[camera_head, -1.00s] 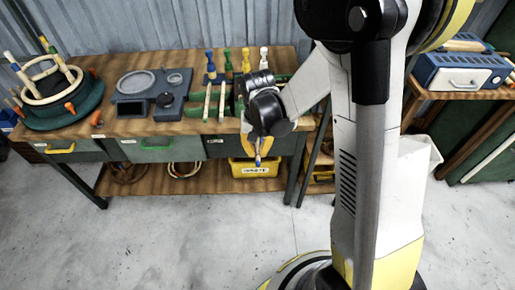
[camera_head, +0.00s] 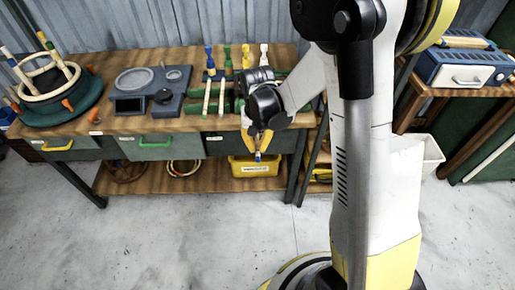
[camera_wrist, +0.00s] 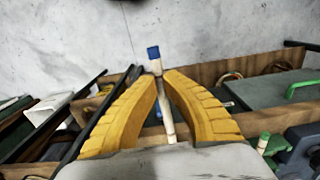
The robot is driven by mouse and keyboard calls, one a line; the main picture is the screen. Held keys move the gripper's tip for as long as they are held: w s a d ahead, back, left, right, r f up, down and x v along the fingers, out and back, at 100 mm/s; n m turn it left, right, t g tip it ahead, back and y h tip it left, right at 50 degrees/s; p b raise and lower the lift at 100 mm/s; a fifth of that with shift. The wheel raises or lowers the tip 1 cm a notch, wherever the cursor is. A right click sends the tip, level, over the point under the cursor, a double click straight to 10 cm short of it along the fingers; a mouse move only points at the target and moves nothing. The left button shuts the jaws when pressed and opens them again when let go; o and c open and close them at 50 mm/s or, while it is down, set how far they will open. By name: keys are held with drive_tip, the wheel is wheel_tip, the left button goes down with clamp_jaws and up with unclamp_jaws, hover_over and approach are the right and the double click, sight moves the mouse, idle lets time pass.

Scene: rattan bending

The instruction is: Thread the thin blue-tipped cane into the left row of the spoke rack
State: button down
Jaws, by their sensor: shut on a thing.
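My gripper (camera_head: 258,150) is at the front edge of the bench. Its yellow fingers (camera_wrist: 158,76) are shut on a thin pale cane (camera_wrist: 166,115) with a blue tip (camera_wrist: 153,53). The blue tip sticks out past the fingertips, and it shows small below the gripper in the head view (camera_head: 258,157). The spoke rack (camera_head: 228,103) is the green stand on the bench, left of my gripper. Pale canes (camera_head: 207,96) stand in its left part. Blue, green, yellow and white capped pieces (camera_head: 228,65) rise behind. My wrist hides the rack's right part.
A grey device with a round dish (camera_head: 134,82) is left of the rack. A green turntable with a cane ring (camera_head: 50,85) is at the far left. A yellow bin (camera_head: 255,168) sits on the shelf below my gripper. Open floor lies in front.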

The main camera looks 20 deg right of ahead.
sight(257, 139)
drive_tip(key=shift+w, duration=0.15)
drive_tip(key=shift+w+d+r, duration=0.1)
drive_tip(key=shift+w+d, duration=0.2)
drive_tip(key=shift+w, duration=0.5)
drive_tip(key=shift+w+d+r, duration=0.1)
drive_tip(key=shift+w+d, duration=0.2)
drive_tip(key=shift+w, duration=0.5)
drive_tip(key=shift+w, duration=0.1)
drive_tip(key=shift+w+d, duration=0.3)
drive_tip(key=shift+w, duration=0.6)
drive_tip(key=shift+w+d, duration=0.3)
drive_tip(key=shift+w, duration=0.6)
drive_tip(key=shift+w, duration=0.15)
drive_tip(key=shift+w+d+b, duration=0.15)
drive_tip(key=shift+w+d, duration=0.15)
drive_tip(key=shift+w, duration=0.6)
drive_tip(key=shift+w+d+b, duration=0.15)
drive_tip(key=shift+w+d, duration=0.15)
drive_tip(key=shift+w, duration=0.6)
drive_tip(key=shift+w, duration=0.15)
drive_tip(key=shift+w+d, duration=0.35)
drive_tip(key=shift+w, duration=0.55)
drive_tip(key=shift+w+d, duration=0.3)
drive_tip(key=shift+w, duration=0.55)
